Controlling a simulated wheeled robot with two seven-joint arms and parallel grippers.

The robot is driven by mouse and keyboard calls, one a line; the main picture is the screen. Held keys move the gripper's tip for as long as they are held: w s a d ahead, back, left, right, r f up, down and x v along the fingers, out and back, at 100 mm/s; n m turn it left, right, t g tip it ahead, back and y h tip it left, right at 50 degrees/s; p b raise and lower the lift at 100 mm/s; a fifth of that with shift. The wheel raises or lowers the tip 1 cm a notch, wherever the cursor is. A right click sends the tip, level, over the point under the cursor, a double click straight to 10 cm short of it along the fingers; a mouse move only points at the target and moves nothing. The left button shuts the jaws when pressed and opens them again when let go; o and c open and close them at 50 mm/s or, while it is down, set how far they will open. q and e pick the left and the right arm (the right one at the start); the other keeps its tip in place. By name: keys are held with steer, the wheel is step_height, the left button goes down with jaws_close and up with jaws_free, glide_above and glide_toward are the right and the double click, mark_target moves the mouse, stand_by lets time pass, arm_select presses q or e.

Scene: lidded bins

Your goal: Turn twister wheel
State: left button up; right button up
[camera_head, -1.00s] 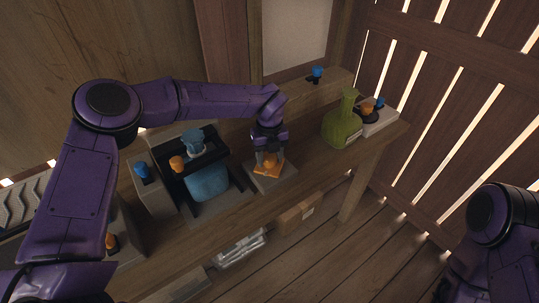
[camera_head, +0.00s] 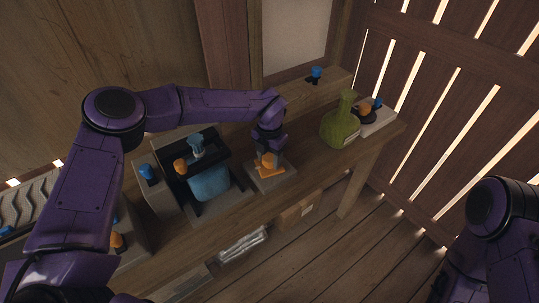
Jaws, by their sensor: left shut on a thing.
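An orange knob-like piece (camera_head: 268,161), which I take to be the twister wheel, stands on an orange square base (camera_head: 270,172) on a small grey block at the bench's middle. My left gripper (camera_head: 268,154) reaches down over it from above and is shut on it. The gripper partly hides the piece's upper part, and the fingers are small and dark. My right arm shows at the lower right edge, but its gripper is out of view.
Left of the gripper stands a black frame (camera_head: 221,158) with a blue drum (camera_head: 209,183) and a light-blue top piece (camera_head: 197,147). A green flask (camera_head: 341,124) stands to the right.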

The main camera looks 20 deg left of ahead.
mark_target(271, 157)
arm_select(q)
steer(key=shift+w+r+m+p, duration=0.1)
steer(key=shift+m+p, duration=0.05)
steer(key=shift+m, duration=0.5)
steer(key=shift+w+r+m+p, duration=0.1)
steer(key=shift+m+p, duration=0.05)
steer(key=shift+m, duration=0.5)
steer(key=o, duration=0.8)
steer(key=shift+o, duration=1.1)
steer(key=shift+s+d+f, duration=0.1)
step_height(271, 157, up, 11)
steer(key=b, duration=0.2)
steer(key=shift+f, duration=0.2)
